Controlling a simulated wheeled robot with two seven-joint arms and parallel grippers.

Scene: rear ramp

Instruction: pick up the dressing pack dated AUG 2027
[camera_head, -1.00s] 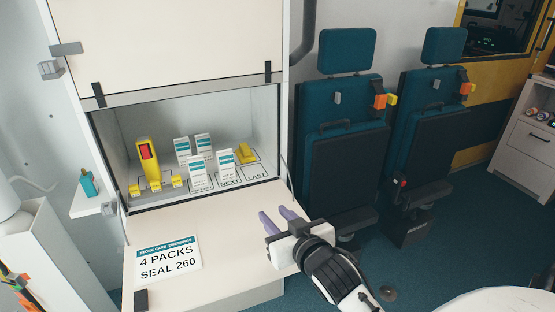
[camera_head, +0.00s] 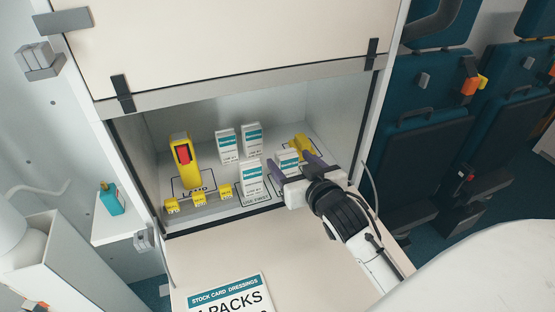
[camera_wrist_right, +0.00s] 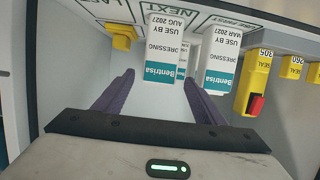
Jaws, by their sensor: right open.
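The dressing pack marked AUG 2027 (camera_wrist_right: 165,45) is a white and teal Bentrisa box, upside down in the right wrist view. In the head view this pack (camera_head: 287,158) stands at the front right of the packs, partly hidden by my fingers. My right gripper (camera_head: 292,167) is open at the cabinet opening, its purple fingers pointing in. In the wrist view the fingertips (camera_wrist_right: 157,77) lie on either side of the AUG 2027 pack's near end; I cannot tell whether they touch it. The pack marked MAR 2027 (camera_wrist_right: 219,58) stands beside it. My left gripper is out of view.
Two more packs (camera_head: 227,147) (camera_head: 253,140) stand behind. A yellow device with a red part (camera_head: 183,158) and small yellow seal tags (camera_head: 199,199) are at the left, and a yellow block (camera_head: 302,144) at the right. The lowered flap (camera_head: 225,257) carries a stock card (camera_head: 230,296).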

